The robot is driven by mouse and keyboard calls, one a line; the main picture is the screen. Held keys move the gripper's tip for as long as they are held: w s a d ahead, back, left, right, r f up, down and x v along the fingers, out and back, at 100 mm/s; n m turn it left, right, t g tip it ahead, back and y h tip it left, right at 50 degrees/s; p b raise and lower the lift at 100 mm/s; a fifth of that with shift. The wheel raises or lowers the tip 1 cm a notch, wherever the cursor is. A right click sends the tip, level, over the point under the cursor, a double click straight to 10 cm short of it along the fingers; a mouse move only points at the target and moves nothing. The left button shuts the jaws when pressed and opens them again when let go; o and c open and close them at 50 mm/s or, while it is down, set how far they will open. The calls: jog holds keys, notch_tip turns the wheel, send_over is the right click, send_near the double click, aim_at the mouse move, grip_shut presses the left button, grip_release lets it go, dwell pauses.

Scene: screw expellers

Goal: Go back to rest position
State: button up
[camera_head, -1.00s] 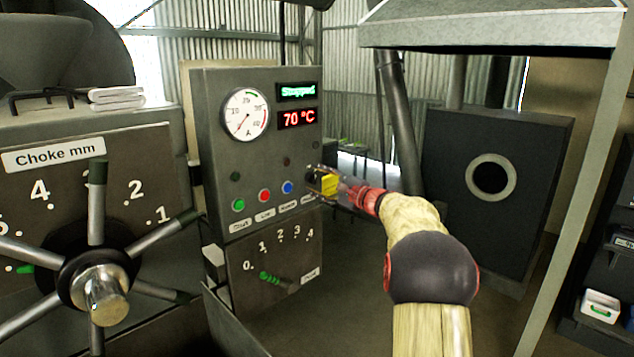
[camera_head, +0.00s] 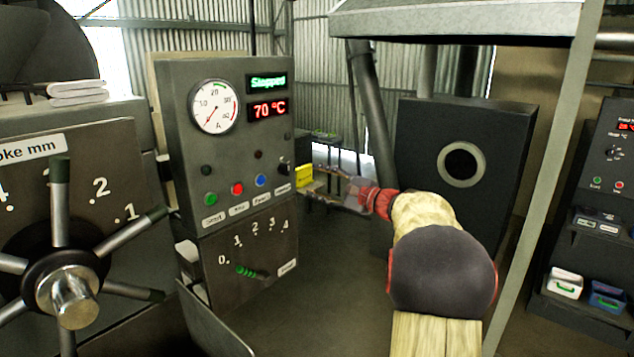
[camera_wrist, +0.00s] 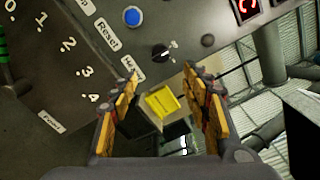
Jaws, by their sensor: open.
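My gripper (camera_head: 310,181) is at the right edge of the grey control panel (camera_head: 171,100), just right of the black heater knob (camera_head: 285,169). In the wrist view my gripper (camera_wrist: 163,78) has its two yellow-padded fingers spread apart and empty. The knob (camera_wrist: 160,53) shows beyond the fingertips and apart from them. A yellow block (camera_wrist: 162,101) appears farther off between the fingers, not held. My forearm, with a dark rounded joint, extends from the lower right of the head view.
A spoked choke handwheel (camera_head: 72,296) stands at left. A dark box with a round opening (camera_head: 460,164) is behind my arm. A pale post (camera_head: 548,190) and shelves (camera_head: 575,255) are at right.

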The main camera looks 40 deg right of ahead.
dwell(0.3)
jog(key=s+a+f+n+g+y, duration=0.1)
jog(key=a+f+g, duration=0.1)
jog(key=f, duration=0.3)
jog(key=s+a+f+n+g, duration=0.1)
jog(key=f+g, duration=0.1)
jog(key=f, duration=0.3)
jog(key=s+a+f+n+g+y, duration=0.1)
jog(key=s+a+f+n+g, duration=0.2)
jog(key=a, duration=0.4)
jog(key=s+a+f+n+g, duration=0.2)
jog(key=s+a+f, duration=0.3)
jog(key=a, duration=0.2)
jog(key=s+a+f+n+g+h+p, duration=0.1)
jog(key=s+a+n+g+h, duration=0.15)
jog(key=s+a+n, duration=0.45)
jog(key=s+a+f+n+g+h, duration=0.1)
jog(key=s+a+n+g, duration=0.2)
jog(key=s+a, duration=0.65)
jog(key=s+a+r+n+t, duration=0.1)
jog(key=a+r+n, duration=0.1)
jog(key=a, duration=0.3)
jog(key=s+a+r+n+t+p, duration=0.1)
jog(key=s+a+r+n, duration=0.1)
jog(key=a, duration=0.4)
jog(key=shift+s+a+r+n, duration=0.3)
jog(key=shift+r+n, duration=0.3)
jog(key=shift+n, duration=0.4)
